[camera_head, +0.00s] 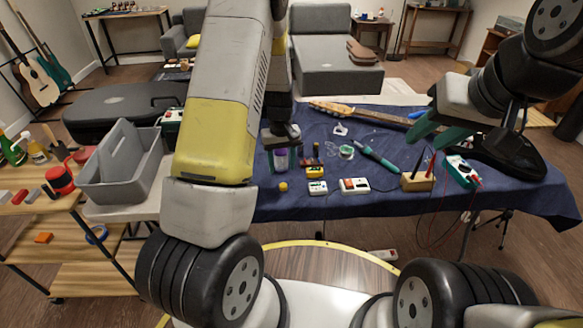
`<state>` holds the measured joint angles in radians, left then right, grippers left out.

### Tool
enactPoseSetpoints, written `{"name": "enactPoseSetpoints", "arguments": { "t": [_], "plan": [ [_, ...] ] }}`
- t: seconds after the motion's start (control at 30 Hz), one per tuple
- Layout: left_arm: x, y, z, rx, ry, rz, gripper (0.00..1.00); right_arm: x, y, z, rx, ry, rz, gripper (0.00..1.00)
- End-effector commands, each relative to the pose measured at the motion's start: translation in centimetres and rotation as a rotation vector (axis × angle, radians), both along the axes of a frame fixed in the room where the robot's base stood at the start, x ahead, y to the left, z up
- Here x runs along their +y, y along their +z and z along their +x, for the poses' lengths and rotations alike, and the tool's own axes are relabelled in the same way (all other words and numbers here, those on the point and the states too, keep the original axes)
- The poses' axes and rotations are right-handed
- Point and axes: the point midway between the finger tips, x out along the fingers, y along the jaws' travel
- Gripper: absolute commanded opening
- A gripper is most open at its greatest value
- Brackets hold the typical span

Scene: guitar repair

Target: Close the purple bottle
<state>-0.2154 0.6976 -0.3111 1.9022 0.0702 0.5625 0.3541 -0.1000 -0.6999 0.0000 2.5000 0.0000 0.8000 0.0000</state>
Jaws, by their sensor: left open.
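The purple bottle (281,164) stands on the blue cloth, near the middle of the picture. Its upper part is hidden by my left gripper (281,154), which comes down over it from above. The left fingers are open, one on each side of the bottle; I cannot tell whether they touch it. A small round yellow piece that looks like a cap (283,187) lies on the cloth in front of the bottle. My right gripper (434,133), with green fingers, is open and empty above the right part of the table.
The blue-covered table (330,211) also bears small boxes (354,185), a guitar neck (365,116), a green-handled tool (377,156), a wooden tool block (417,181) and a multimeter (462,171). A grey bin (122,177) stands left. The cloth's front edge is mostly clear.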

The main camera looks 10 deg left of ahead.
Motion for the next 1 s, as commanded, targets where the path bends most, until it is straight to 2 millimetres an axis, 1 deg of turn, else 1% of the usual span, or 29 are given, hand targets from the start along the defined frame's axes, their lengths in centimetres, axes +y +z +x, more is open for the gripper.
{"name": "enactPoseSetpoints", "arguments": {
  "t": [0.07, 0.3, 0.57, 0.63, 0.9, 1.0],
  "plan": [
    [0.0, -0.2, 0.0, 0.001, 0.0, 0.0, 0.5, 0.0, 0.0, 0.0, 0.0, 0.0, 0.0, 0.36],
    [0.0, -2.5, -0.1, 0.002, -0.001, -0.001, 0.5, 0.0, 0.0, 0.0, 0.0, 0.0, 0.0, 0.36],
    [0.0, -2.6, 0.0, 0.001, -0.001, 0.0, 0.5, 0.0, 0.0, 0.0, 0.0, 0.0, 0.0, 0.36],
    [-0.1, -3.0, -0.1, 0.002, -0.001, -0.001, 0.5, 0.0, 0.0, 0.0, 0.0, 0.0, 0.0, 0.36],
    [-0.3, -6.9, -0.1, 0.002, -0.001, 0.0, 0.5, 0.0, 0.0, 0.0, 0.0, 0.0, 0.0, 0.36],
    [-0.3, -7.7, -0.1, 0.002, -0.001, -0.001, 0.5, 0.0, 0.0, 0.0, 0.0, 0.0, 0.0, 0.36]
  ]
}}
